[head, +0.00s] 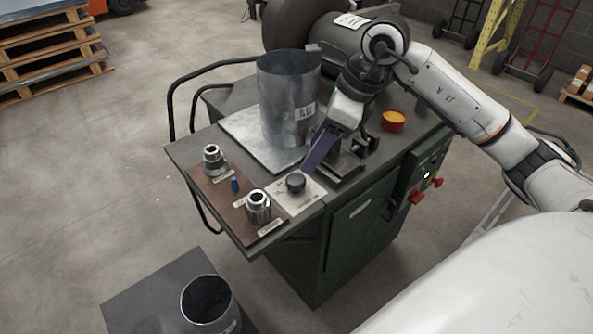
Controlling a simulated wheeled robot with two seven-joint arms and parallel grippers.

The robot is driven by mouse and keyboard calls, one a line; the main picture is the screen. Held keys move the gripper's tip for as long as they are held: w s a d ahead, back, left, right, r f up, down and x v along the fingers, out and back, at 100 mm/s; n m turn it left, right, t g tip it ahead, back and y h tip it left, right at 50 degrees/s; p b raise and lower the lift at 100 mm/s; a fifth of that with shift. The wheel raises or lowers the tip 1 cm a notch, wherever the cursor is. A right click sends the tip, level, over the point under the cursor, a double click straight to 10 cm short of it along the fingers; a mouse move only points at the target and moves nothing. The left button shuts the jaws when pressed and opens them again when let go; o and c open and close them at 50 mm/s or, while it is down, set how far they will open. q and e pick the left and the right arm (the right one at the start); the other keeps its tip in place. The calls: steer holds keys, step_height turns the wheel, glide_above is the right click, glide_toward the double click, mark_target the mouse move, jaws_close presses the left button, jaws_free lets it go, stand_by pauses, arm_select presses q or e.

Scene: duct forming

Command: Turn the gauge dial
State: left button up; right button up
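The gauge dial (295,183) is a dark round knob on a light plate (308,195) at the front of the machine table. My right gripper (311,168) comes in from the right, its purple fingers pointing down just above and behind the dial. The fingertips look close to the dial but apart from it. The fingers overlap in this view, so I cannot tell whether they are open or shut. My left gripper is not in view.
A sheet-metal cylinder (283,100) stands on a flat metal sheet (240,130) behind the dial. Two metal fittings (214,158) (258,207) stand on a brown board left of the dial. An orange-topped round part (393,121) sits right. Another cylinder (209,303) stands on a low dark platform.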

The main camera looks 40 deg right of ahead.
mark_target(296, 178)
steer(key=x, duration=0.8)
steer(key=shift+w+a+f, duration=0.1)
steer(key=shift+a+f, duration=0.1)
steer(key=shift+f, duration=0.15)
steer(key=c, duration=1.1)
steer(key=shift+o, duration=0.2)
steer(key=shift+n, duration=0.3)
steer(key=shift+w+d+n+g+y+b, duration=0.15)
steer(key=shift+n+g+y+b, duration=0.25)
steer(key=shift+n+b, duration=0.65)
steer(key=n, duration=0.2)
steer(key=shift+n+g+y, duration=0.3)
steer(key=shift+n, duration=0.05)
steer(key=shift+w+n+g+b, duration=0.1)
steer(key=shift+n+g+b, duration=0.4)
steer(key=shift+n, duration=0.9)
